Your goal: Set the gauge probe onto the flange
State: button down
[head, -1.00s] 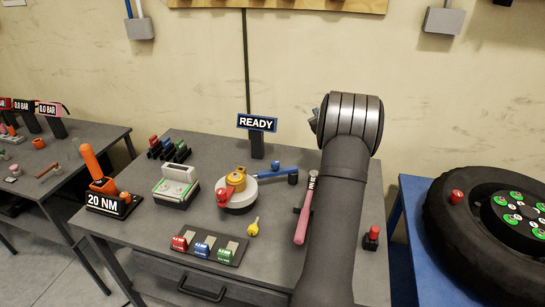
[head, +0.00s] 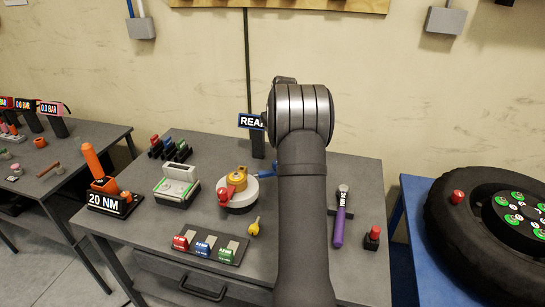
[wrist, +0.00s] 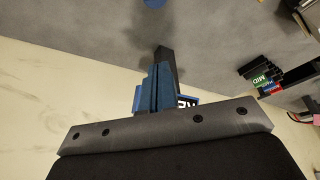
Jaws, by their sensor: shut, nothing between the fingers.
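My gripper (wrist: 155,88) shows in the wrist view as blue fingers, shut and empty, in front of the dark sign post. I cannot tell which thing is the gauge probe.
The READY sign (head: 250,121) stands at the table's back, partly covered by my wrist. A purple-handled tool (head: 339,218), a red-topped block (head: 372,238), a yellow key-like piece (head: 255,227) and a tray of coloured blocks (head: 210,248) surround the round piece. A wheel (head: 490,225) is at right.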

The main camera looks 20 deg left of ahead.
jog(key=s+a+x, duration=0.1)
jog(key=x, duration=0.9)
jog(key=shift+g, duration=0.3)
jog(key=shift+s+d, duration=1.45)
jog(key=shift+s, duration=0.1)
jog(key=shift+s, duration=0.1)
